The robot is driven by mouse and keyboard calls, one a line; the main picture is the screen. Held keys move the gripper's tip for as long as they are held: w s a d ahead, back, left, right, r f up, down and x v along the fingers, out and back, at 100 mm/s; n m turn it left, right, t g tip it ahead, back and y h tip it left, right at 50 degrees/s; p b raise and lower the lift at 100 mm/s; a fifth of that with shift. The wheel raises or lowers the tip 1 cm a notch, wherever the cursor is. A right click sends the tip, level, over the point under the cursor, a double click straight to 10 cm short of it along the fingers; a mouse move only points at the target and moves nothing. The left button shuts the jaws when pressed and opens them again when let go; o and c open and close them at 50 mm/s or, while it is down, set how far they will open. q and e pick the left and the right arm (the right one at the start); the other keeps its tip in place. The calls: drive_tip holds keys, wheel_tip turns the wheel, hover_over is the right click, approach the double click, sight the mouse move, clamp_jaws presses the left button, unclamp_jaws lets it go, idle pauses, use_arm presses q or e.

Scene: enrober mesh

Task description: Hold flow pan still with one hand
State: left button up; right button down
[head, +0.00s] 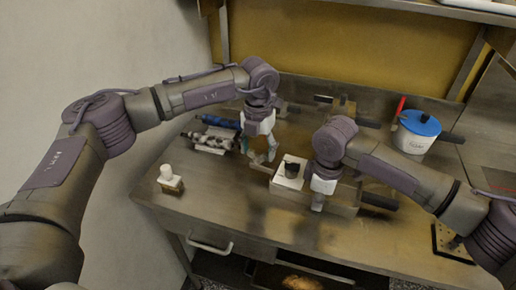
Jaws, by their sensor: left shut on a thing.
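A shallow metal pan-like box (345,204), which I take to be the flow pan, sits near the middle of the steel table. My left gripper (269,157) points down at the back left of this box. It is shut, apparently on the pan's edge, but the fingers are small and the contact is unclear. My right gripper (317,207) points down at the front of the box, and its arm hides part of it. I cannot tell whether its fingers are open or touch the pan.
A pale block with a dark cup (291,170) stands between the grippers. A blue-lidded white tub (416,131) is at back right. A blue tool and clear roller (211,140) lie at back left. A small white-topped bottle (170,179) is at left.

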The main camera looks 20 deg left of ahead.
use_arm(q)
drive_tip(key=m, duration=0.4)
drive_tip(key=shift+m, duration=0.4)
drive_tip(key=m, duration=0.4)
drive_tip(key=shift+m, duration=0.3)
drive_tip(key=m, duration=0.4)
drive_tip(key=shift+m, duration=2.3)
drive_tip(key=o, duration=1.2)
drive_tip(key=shift+c, duration=0.2)
